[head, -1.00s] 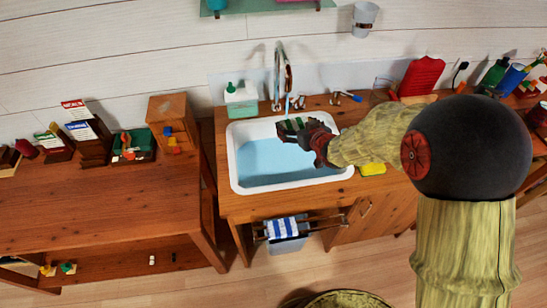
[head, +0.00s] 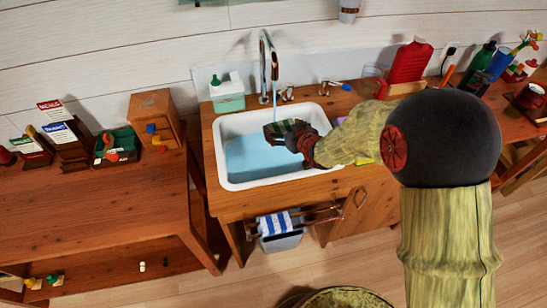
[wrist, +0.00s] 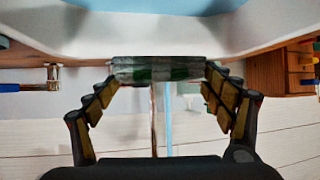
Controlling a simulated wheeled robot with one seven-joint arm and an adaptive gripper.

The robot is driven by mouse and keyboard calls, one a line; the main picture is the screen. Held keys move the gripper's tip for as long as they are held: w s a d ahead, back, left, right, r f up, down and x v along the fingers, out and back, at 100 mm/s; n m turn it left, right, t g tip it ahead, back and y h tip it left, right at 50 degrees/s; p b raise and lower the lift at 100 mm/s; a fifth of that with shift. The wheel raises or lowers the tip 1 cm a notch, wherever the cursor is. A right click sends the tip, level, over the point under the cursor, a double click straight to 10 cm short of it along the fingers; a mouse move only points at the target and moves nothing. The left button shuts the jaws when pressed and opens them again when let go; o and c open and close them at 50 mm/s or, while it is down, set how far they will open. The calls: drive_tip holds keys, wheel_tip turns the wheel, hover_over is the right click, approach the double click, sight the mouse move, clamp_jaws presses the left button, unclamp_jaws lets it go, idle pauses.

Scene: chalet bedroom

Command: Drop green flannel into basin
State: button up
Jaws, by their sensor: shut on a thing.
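The basin (head: 221,172) is a white sink set in a wooden counter, with blue water inside. It also shows at the top of the wrist view (wrist: 75,38). My gripper (head: 288,132) is over the basin's right back part, below the tap spout. It is shut on the green flannel (head: 281,127), a folded green and whitish cloth. In the wrist view the flannel (wrist: 160,69) is pinched between both fingertips, apart from the basin's water. My fingers hide part of the flannel in the head view.
The chrome tap (head: 263,55) rises behind the basin, with a thin stream of water falling. A soap bottle (head: 228,96) stands at the back left. A blue-striped cloth (head: 275,223) hangs on the front rail.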

drive_tip(key=o, duration=1)
drive_tip(key=v, duration=1.2)
